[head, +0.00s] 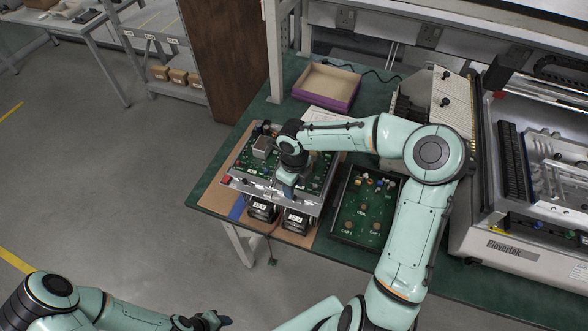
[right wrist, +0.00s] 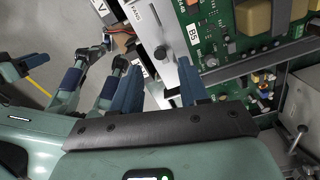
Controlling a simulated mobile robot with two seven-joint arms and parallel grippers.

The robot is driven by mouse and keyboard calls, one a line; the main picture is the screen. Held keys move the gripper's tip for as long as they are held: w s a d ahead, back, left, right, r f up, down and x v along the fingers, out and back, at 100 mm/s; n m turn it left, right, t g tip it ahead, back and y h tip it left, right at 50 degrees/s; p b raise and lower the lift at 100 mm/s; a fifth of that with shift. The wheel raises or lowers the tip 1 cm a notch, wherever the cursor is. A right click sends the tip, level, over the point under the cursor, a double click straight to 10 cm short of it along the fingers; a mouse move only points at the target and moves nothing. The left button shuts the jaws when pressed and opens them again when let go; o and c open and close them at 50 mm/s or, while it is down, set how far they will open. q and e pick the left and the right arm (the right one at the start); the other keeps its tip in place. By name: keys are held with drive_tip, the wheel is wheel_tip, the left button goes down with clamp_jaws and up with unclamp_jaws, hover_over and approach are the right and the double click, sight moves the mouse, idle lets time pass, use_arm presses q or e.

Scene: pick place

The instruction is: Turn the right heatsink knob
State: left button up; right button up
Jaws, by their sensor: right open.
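A round black knob (right wrist: 160,52) stands on a silver metal plate (right wrist: 150,20) in the right wrist view. I take this plate to be the heatsink, along the front of the green circuit board unit (head: 318,172). My right gripper (right wrist: 160,82) is open, its blue fingers on either side of the knob's line, with the knob just beyond the fingertips and apparently untouched. In the head view my right gripper (head: 288,186) is over the unit's front edge, and the wrist hides the knob there. My left gripper (head: 212,320) is low at the bottom of the head view, away from the table.
Two black labelled boxes (head: 294,221) sit at the unit's front. A dark tray with a green board (head: 362,210) lies to the right. A purple box (head: 327,86) stands behind. A large grey machine (head: 515,245) fills the table's right side.

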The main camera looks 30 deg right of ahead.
wheel_tip(320, 180, up, 8)
drive_tip(key=shift+r, duration=0.2)
drive_tip(key=shift+f, duration=0.1)
idle(0.6)
